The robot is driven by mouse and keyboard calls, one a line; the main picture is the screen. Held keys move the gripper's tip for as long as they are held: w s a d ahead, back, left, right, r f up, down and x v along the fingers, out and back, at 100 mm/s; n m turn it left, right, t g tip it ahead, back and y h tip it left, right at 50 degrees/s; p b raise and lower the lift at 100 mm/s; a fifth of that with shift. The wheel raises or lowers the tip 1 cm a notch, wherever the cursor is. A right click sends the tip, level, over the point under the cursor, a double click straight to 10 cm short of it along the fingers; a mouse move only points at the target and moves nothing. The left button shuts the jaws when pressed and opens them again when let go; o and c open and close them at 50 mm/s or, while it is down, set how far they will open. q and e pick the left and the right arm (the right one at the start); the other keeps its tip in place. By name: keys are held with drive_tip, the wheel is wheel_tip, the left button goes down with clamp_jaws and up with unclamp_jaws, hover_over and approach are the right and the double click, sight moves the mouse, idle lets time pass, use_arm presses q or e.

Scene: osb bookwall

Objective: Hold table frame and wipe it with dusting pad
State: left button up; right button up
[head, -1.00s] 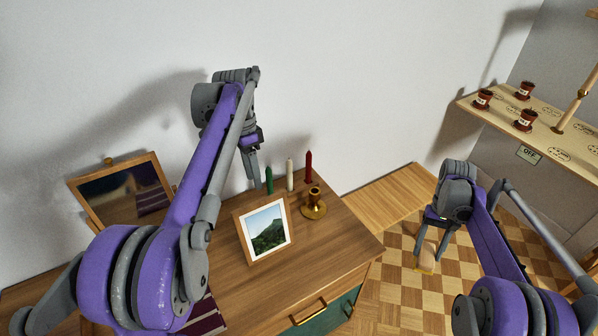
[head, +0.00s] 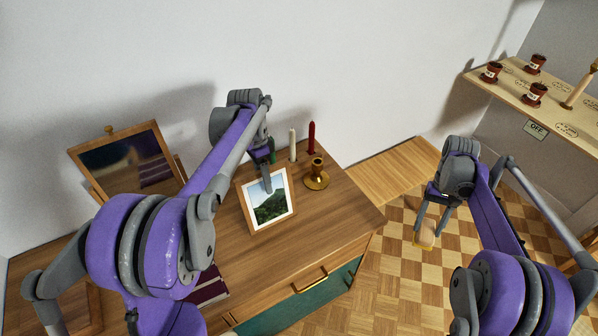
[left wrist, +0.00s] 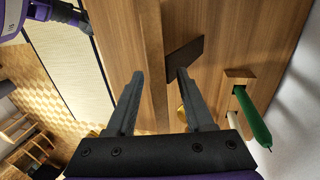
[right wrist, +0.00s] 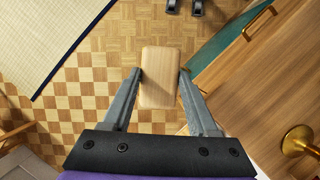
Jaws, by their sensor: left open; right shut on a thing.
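The table frame (head: 268,203), a wooden picture frame with a green mountain picture, stands tilted back on the dresser top. My left gripper (head: 267,184) is open at the frame's upper edge. In the left wrist view the frame shows edge-on (left wrist: 152,45), lying between the open fingers (left wrist: 160,74), with its dark rear stand (left wrist: 185,57) behind. Whether a finger touches it cannot be told. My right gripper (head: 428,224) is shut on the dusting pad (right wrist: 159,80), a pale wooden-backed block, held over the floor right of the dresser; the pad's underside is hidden.
A brass candle holder (head: 317,174) stands right of the frame. White (head: 292,144), red (head: 312,138) and partly hidden green (left wrist: 252,118) candles stand behind it. A larger wooden frame (head: 125,165) is at the left. The dresser's front right top is clear.

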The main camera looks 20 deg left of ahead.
use_arm(q)
clamp_jaws()
idle(2.3)
